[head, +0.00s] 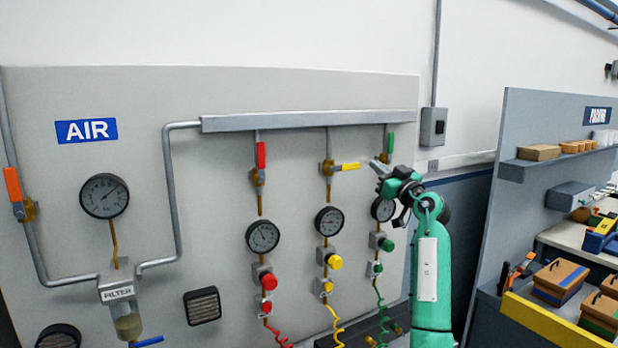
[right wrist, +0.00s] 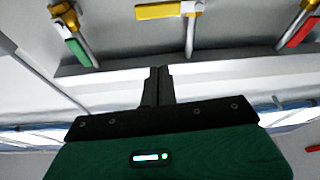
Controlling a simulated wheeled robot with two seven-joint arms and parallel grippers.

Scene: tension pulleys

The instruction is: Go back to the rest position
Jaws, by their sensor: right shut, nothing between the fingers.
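My right gripper (head: 378,167) is raised on its green arm in front of the air panel (head: 225,90), just below the green valve handle (head: 390,142). In the right wrist view its two fingers (right wrist: 157,84) are together with nothing between them. That view also shows the green handle (right wrist: 78,51), the yellow handle (right wrist: 160,11) and the red handle (right wrist: 303,31), all apart from the fingers. In the head view the yellow handle (head: 349,166) lies level, and the red handle (head: 261,154) stands upright. My left gripper is not in view.
Round gauges (head: 263,236) hang below the valves, and my right arm partly hides the right one. Red, yellow and green coiled hoses run down below. A grey packing partition (head: 500,190) with a shelf (head: 560,163) and boxes (head: 560,279) stands to the right.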

